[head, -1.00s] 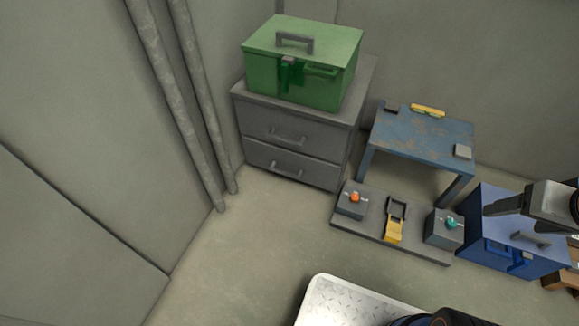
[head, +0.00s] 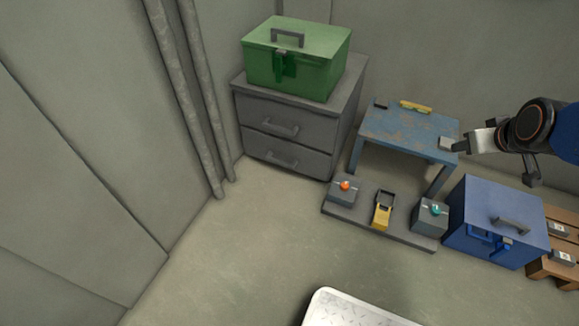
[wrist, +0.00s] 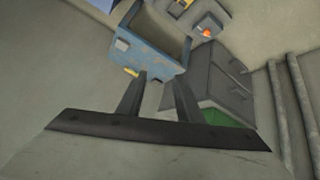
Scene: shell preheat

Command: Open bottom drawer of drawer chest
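The grey drawer chest (head: 345,115) stands in the corner against the back wall. The chest also shows inverted in the wrist view (wrist: 232,75). My gripper (wrist: 160,78) is open and empty, its two dark fingers apart. In the head view, my gripper is at the right, high and well away from the chest; its fingertips are hard to make out there.
A green toolbox (head: 290,75) sits on the chest. To its right are a worn blue table (head: 405,130), a low grey board (head: 350,212) with buttons and a yellow latch, a blue box (head: 490,205) and a wooden pallet (head: 565,225). The floor before the chest is clear.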

